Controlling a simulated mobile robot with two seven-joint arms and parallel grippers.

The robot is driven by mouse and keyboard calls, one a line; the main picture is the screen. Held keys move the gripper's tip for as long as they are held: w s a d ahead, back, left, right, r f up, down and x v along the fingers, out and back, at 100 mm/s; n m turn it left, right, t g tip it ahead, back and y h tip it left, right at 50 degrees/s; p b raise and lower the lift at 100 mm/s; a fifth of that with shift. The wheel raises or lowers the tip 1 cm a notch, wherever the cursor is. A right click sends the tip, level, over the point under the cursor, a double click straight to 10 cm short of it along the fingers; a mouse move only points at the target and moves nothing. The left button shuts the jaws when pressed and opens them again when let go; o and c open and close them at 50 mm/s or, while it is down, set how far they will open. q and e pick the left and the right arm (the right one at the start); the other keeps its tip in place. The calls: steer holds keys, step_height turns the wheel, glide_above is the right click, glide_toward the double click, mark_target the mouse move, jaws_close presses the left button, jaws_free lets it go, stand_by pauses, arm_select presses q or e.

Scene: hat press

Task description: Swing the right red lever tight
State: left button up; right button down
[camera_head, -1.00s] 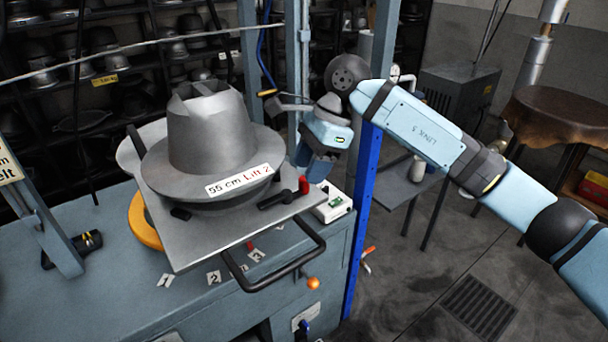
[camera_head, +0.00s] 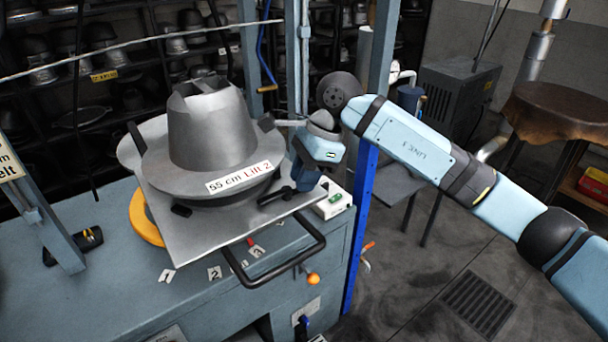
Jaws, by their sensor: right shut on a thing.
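The grey metal hat form (camera_head: 205,125) with the label "55 cm Lift 2" stands on a square metal plate (camera_head: 190,238). The right lever (camera_head: 274,196) is at the plate's right edge; its black clamp part shows, and its red handle is hidden behind my gripper. My right gripper (camera_head: 305,184) reaches down from the upper right and is shut on the lever's handle end. The fingertips are dark and hard to make out there. My left gripper is out of view.
A black bar handle (camera_head: 285,263) sticks out at the plate's front. A blue upright post (camera_head: 361,225) stands close to the right of the bench (camera_head: 110,295). A small white box with a green top (camera_head: 333,204) sits just right of the plate.

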mark_target(300, 201)
steer(key=shift+s+d+f+m+t+b, duration=0.1)
steer(key=shift+s+d+m+t+b, duration=0.1)
steer(key=shift+m+b, duration=0.4)
steer(key=shift+s+d+f+m+t+b, duration=0.1)
steer(key=shift+m+t+b, duration=0.1)
steer(key=shift+m+b, duration=0.35)
steer(key=shift+s+m+t+b, duration=0.45)
steer(key=shift+m+t+b, duration=0.15)
steer(key=shift+m+b, duration=0.65)
steer(key=m+b, duration=0.1)
steer(key=s+m+t+b, duration=0.1)
steer(key=m, duration=0.1)
steer(key=m+b, duration=0.1)
steer(key=b, duration=0.1)
steer(key=shift+s+t, duration=0.25)
steer(key=shift+t, duration=0.05)
steer(key=shift+s+m+t+b, duration=0.3)
steer(key=shift+m+b, duration=0.5)
steer(key=shift+m, duration=0.4)
arm_select(q)
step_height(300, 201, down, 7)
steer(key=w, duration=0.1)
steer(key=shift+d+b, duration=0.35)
steer(key=shift+b, duration=0.1)
arm_select(e)
steer(key=shift+s+a+r+m+h, duration=0.1)
steer(key=shift+s+r+m+h, duration=0.1)
steer(key=shift+m+h, duration=0.3)
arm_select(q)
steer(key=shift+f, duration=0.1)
